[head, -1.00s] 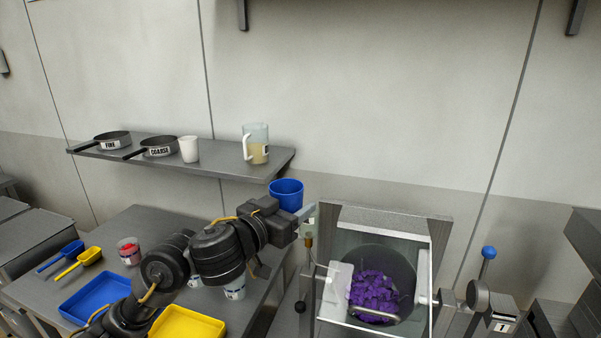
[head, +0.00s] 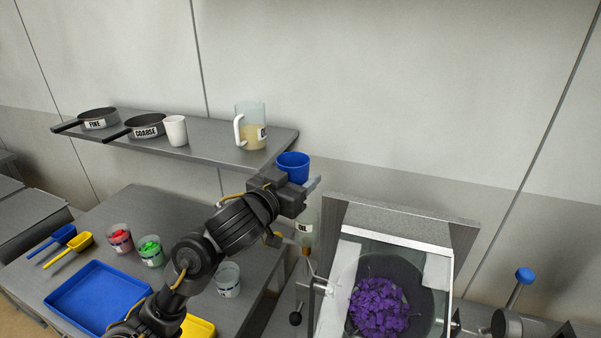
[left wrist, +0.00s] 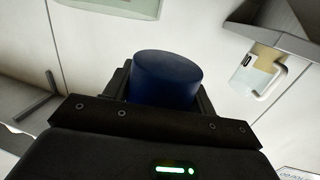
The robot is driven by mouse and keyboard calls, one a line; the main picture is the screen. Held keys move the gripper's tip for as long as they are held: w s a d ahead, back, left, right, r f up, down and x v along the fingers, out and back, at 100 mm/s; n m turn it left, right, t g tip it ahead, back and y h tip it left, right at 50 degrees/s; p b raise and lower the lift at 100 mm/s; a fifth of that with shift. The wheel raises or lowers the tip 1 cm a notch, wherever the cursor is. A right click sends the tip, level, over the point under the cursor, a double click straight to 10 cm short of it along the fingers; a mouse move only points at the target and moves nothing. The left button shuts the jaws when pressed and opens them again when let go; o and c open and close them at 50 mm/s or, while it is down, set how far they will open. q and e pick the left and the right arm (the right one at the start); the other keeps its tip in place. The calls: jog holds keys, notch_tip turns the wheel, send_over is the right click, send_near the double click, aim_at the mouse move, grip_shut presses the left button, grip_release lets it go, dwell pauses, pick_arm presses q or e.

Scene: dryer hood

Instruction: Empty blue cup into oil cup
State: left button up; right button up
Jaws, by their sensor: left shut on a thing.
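The blue cup (head: 293,166) is upright in my left gripper (head: 300,186), whose jaws are shut on it. In the left wrist view the cup (left wrist: 167,78) stands between the jaws, and its contents cannot be seen. The clear oil cup (head: 305,228), labelled OIL, is just below the gripper, left of the glass-fronted hood. The gripper and arm hide part of it. The blue cup is above it and apart from it. My right gripper is not in view.
A shelf (head: 205,135) holds two pans, a white cup (head: 175,130) and a pitcher (head: 251,125) close to the blue cup. The hood (head: 400,225) with purple pieces stands at right. Trays, scoops and small cups with red and green contents are on the left table.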

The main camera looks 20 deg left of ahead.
pick_arm(q)
jog(key=shift+s+r, duration=0.15)
jog(key=shift+s, duration=0.3)
jog(key=shift+w, duration=0.2)
jog(key=shift+w+a, duration=0.1)
jog(key=shift+w, duration=0.1)
jog(key=shift+m+b, duration=0.3)
jog(key=shift+s+a, duration=0.1)
jog(key=shift+a+r+m+t+b, duration=0.15)
jog(key=shift+a+m+t+b, duration=0.15)
jog(key=shift+m+b, duration=0.4)
jog(key=shift+m, duration=0.3)
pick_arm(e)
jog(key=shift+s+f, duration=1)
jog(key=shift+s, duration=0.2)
pick_arm(q)
jog(key=shift+w+a+r+m+b, duration=0.15)
jog(key=shift+w+m+b, duration=0.15)
jog(key=shift+m, duration=0.1)
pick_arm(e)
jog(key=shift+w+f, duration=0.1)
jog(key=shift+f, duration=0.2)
